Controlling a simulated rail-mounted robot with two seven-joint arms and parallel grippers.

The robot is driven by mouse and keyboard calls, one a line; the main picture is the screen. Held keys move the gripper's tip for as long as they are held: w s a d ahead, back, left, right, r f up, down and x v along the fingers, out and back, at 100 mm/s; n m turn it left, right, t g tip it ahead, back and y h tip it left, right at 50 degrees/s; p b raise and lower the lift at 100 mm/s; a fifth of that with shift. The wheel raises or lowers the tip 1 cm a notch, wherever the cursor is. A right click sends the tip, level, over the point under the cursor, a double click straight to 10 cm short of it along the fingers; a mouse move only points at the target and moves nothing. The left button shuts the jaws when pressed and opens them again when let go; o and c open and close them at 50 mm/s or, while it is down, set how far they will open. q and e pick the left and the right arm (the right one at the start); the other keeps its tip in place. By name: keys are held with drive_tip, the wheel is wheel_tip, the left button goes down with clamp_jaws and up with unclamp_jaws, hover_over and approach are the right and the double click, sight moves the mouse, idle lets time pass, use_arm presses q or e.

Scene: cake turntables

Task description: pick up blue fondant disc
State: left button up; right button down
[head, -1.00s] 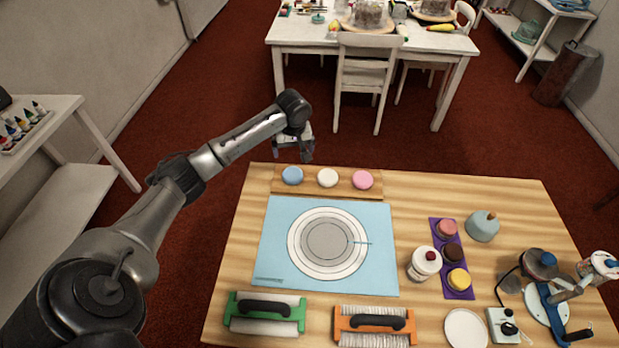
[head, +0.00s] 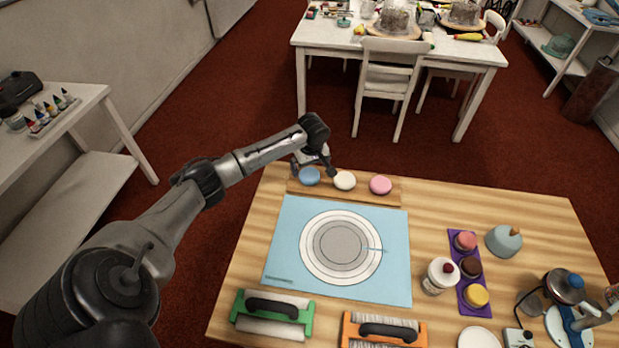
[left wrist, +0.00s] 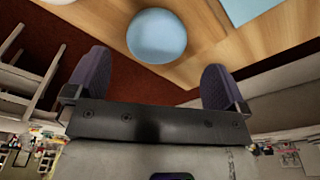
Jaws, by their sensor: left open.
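The blue fondant disc (head: 309,176) lies at the left end of a wooden board at the back of the table. My left gripper (head: 314,167) is at the disc's far side, its fingers apart and pointing down. In the left wrist view the blue disc (left wrist: 157,36) shows whole, beyond the gap between the two dark fingers of the left gripper (left wrist: 157,75). Nothing is between the fingers, and I see no finger touching the disc. My right gripper is not in view.
A white disc (head: 344,180) and a pink disc (head: 381,185) lie to the right on the same wooden board (head: 362,191). A light blue mat (head: 283,240) with a round turntable pattern lies nearer. Green (head: 306,318) and orange (head: 348,330) tools lie at the front.

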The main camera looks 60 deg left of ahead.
sight(309, 177)
use_arm(q)
drive_tip(key=f, duration=0.1)
drive_tip(key=f+b, duration=0.1)
drive_tip(key=f, duration=0.1)
drive_tip(key=shift+w+a+f+b, duration=0.25)
drive_tip(key=shift+a+f+b, duration=0.05)
drive_tip(key=shift+a, duration=0.1)
drive_tip(key=shift+a+f, duration=0.1)
drive_tip(key=shift+f, duration=0.7)
drive_tip(key=c, duration=0.9)
